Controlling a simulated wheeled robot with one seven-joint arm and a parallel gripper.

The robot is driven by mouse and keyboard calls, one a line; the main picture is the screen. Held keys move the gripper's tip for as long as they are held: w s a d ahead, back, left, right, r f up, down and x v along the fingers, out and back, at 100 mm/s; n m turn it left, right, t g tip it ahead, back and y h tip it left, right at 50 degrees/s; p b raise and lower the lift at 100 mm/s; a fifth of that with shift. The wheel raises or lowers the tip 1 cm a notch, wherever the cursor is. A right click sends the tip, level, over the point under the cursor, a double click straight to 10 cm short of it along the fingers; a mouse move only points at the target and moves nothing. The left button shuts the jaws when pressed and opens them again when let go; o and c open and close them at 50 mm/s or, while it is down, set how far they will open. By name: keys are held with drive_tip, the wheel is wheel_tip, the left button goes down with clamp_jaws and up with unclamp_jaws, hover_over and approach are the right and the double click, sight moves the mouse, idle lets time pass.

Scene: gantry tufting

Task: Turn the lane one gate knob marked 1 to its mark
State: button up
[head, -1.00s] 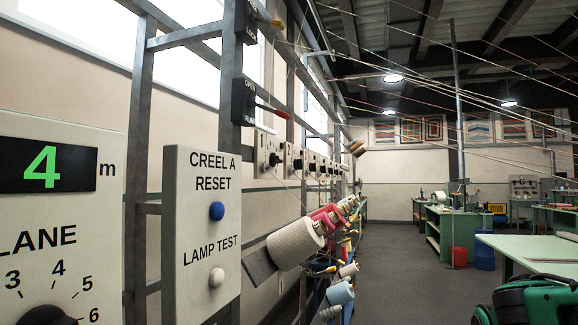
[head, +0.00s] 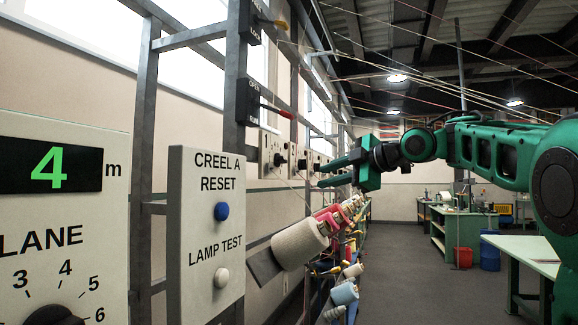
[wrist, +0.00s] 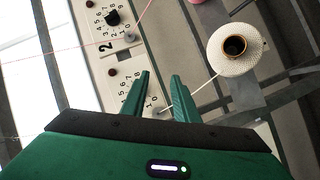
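A row of pale gate plates with black knobs runs along the rack in the head view; the nearest plate (head: 266,150) has a black knob (head: 280,160). Their numbers are too small to read there. In the wrist view, a plate marked 2 (wrist: 105,47) shows a black knob (wrist: 112,17) on a numbered dial. The plate below it (wrist: 125,72) is partly covered by my fingers; its knob and number do not show, so I cannot confirm a mark 1. My gripper (head: 322,173) is open and empty in front of the row; its fingers are apart in the wrist view (wrist: 160,75).
A white yarn cone (head: 300,243) sticks out below the plates; a cone also shows in the wrist view (wrist: 238,48). A red-tipped lever (head: 277,110) juts out above. Threads cross overhead. A CREEL A RESET panel (head: 207,260) stands at left. Floor (head: 400,265) is clear.

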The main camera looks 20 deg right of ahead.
sight(286, 161)
wheel_tip(286, 161, up, 6)
drive_tip(key=a+f+n+y, duration=0.1)
drive_tip(key=a+n+y, duration=0.1)
drive_tip(key=n, duration=0.2)
drive_tip(key=x, duration=1)
drive_tip(key=shift+a+r, duration=0.4)
drive_tip(key=shift+a, duration=0.1)
clamp_jaws()
